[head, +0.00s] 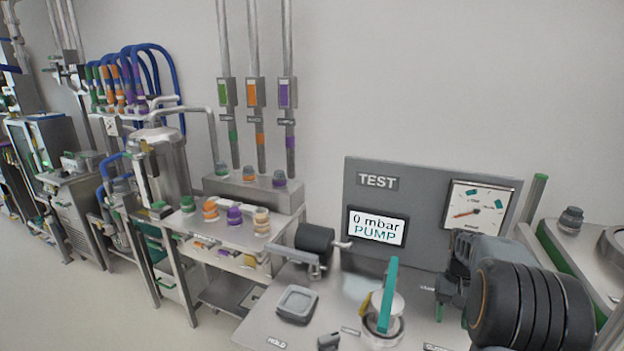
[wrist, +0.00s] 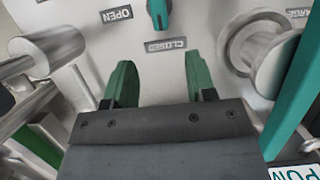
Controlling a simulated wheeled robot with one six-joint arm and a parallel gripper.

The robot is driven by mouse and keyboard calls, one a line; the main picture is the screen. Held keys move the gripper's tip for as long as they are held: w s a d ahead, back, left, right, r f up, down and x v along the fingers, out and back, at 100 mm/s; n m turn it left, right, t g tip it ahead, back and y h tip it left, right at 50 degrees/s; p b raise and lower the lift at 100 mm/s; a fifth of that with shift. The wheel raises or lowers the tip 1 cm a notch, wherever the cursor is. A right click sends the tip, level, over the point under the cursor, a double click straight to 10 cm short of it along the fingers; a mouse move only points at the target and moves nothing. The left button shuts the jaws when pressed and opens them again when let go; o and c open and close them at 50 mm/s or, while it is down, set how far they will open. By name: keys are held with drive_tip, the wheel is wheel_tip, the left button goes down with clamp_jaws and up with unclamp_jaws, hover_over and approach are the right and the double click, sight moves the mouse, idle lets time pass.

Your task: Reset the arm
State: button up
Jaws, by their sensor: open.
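My gripper (wrist: 163,82) shows in the wrist view with its two green fingers apart and nothing between them. The fingers point at a grey panel with OPEN and CLOSED labels. A teal knob (wrist: 158,14) sits on that panel beyond the fingertips, apart from them. In the head view my dark arm covers the right part of the test bench (head: 270,322); the fingertips are hard to make out there.
A silver round fitting with a teal lever (head: 388,290) stands on the bench. Behind it, the TEST panel (head: 358,205) carries a gauge (head: 475,212) and a screen (head: 377,227) reading 0 mbar PUMP. A black cylinder (head: 315,238) and a grey square block (head: 296,304) are to the left.

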drive_tip(key=s+a+r+n+t, duration=0.2)
drive_tip(key=s+a, duration=0.4)
drive_tip(key=a, duration=0.4)
drive_tip(key=s+a+r+n+t+h, duration=0.1)
drive_tip(key=s+a+r+n+t, duration=0.2)
drive_tip(key=a, duration=0.7)
drive_tip(key=s+r+t, duration=0.1)
drive_tip(key=s+t, duration=0.1)
drive_tip(key=s, duration=0.1)
drive_tip(key=shift+r+h, duration=0.3)
drive_tip(key=shift+r, duration=0.1)
